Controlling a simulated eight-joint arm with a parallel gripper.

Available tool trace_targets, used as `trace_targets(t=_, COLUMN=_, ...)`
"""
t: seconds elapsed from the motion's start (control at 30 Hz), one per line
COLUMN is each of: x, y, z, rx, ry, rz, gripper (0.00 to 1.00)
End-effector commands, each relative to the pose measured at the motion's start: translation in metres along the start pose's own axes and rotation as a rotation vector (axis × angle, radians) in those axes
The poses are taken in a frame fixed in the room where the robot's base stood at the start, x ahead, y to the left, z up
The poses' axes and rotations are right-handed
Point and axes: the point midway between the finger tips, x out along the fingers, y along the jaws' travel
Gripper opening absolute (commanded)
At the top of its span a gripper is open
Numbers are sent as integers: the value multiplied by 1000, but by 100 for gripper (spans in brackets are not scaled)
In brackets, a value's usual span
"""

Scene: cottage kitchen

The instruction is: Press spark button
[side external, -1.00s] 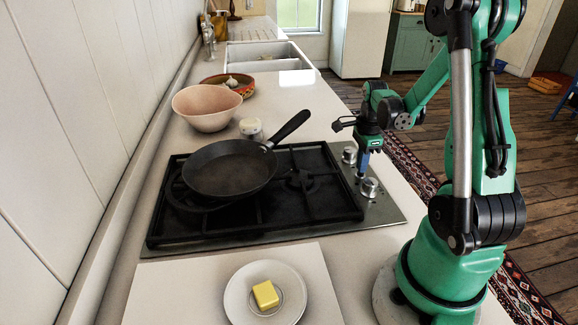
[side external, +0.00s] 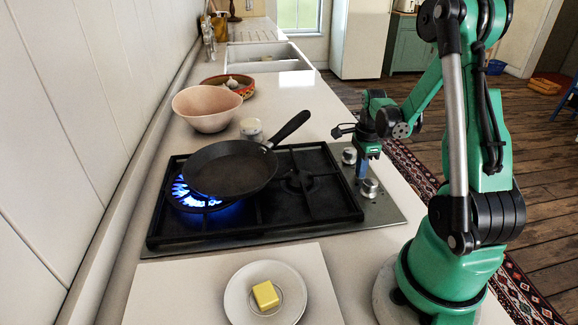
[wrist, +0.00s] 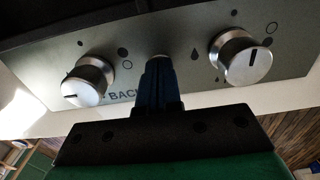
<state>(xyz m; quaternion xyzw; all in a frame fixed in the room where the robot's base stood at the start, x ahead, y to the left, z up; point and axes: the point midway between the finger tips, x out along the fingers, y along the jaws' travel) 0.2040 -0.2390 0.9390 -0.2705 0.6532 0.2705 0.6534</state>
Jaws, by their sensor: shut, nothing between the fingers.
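The spark button lies on the stove's control strip between two silver knobs. My gripper (wrist: 160,66) covers nearly all of it in the wrist view; I cannot tell how far it is pressed in. My gripper's blue fingers are shut with nothing between them and point down at the strip, also in the side view (side external: 361,174). One knob shows at the left (wrist: 88,80) and one at the right (wrist: 241,57) of the wrist view. A blue flame (side external: 190,200) burns on the left burner under the black frying pan (side external: 228,170).
The black grate (side external: 315,205) fills the hob. A pink bowl (side external: 206,108) and a small white-lidded jar (side external: 250,128) stand behind. A plate (side external: 240,300) with a yellow block (side external: 265,294) lies in front.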

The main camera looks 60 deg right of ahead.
Motion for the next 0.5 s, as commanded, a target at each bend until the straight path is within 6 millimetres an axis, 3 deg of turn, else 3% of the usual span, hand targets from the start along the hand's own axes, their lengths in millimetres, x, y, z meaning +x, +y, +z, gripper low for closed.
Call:
trace_targets(t=0.17, x=-2, y=-1, z=0, rx=-1, ry=1, rz=-9, gripper=0)
trace_targets(t=0.5, x=-50, y=0, z=0, rx=0, ry=1, rz=-5, gripper=0)
